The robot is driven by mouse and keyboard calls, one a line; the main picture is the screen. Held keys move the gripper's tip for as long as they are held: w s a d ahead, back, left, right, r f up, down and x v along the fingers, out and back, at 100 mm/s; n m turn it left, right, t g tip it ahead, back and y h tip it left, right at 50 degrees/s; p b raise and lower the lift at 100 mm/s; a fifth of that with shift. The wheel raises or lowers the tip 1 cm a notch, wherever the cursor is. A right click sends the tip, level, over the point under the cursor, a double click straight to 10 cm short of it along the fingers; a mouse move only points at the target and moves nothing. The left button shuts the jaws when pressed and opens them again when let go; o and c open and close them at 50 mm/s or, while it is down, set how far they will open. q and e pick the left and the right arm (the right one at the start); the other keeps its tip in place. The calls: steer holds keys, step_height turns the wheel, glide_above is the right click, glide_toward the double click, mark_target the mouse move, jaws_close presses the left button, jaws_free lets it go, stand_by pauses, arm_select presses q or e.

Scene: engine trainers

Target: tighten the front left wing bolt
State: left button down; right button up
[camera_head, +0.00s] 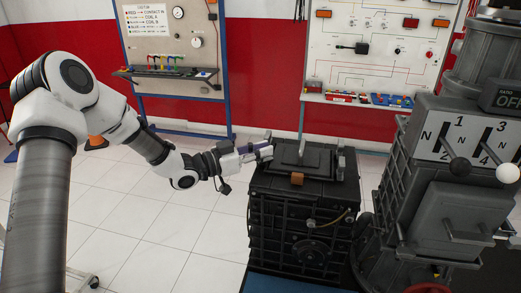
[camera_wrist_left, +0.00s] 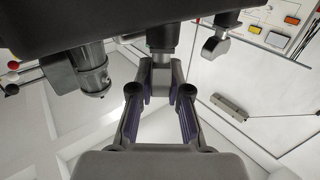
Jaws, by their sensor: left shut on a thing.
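A black box-shaped unit (camera_head: 305,215) with a lid on top stands in the middle of the head view. My left gripper (camera_head: 264,152) reaches in from the left to the top left edge of this unit. In the left wrist view its two fingers (camera_wrist_left: 160,88) are closed around a grey wing bolt (camera_wrist_left: 160,58) under the dark edge of the unit. In the head view the fingers hide most of that bolt. Another grey wing bolt (camera_wrist_left: 214,46) shows to the right in the wrist view, apart from the fingers. My right gripper is not in view.
A large grey machine with a lever panel (camera_head: 465,140) stands close at the right. Two trainer boards, one at the back left (camera_head: 165,50) and one at the back right (camera_head: 375,50), stand by the red and white wall.

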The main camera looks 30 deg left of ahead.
arm_select(q)
steer(key=m+g+h, duration=0.3)
steer(key=g+h, duration=0.1)
steer(key=shift+f+m, duration=0.2)
steer(key=shift+m, duration=0.2)
steer(key=m+g+h, duration=0.1)
steer(key=g, duration=0.1)
steer(key=shift+f+m+g+h, duration=0.1)
steer(key=shift+m+g+h, duration=0.2)
steer(key=shift+m, duration=0.1)
steer(key=shift+d+m+g+h, duration=0.1)
steer(key=shift+m+g+h, duration=0.6)
steer(key=shift+m+g, duration=0.8)
steer(key=shift+s+g+b, duration=0.1)
steer(key=shift+g+b, duration=0.2)
steer(key=shift+g, duration=0.3)
steer(key=c, duration=1.3)
jaws_free()
steer(key=shift+c, duration=0.2)
steer(key=shift+o, duration=1.1)
steer(key=shift+d, duration=0.2)
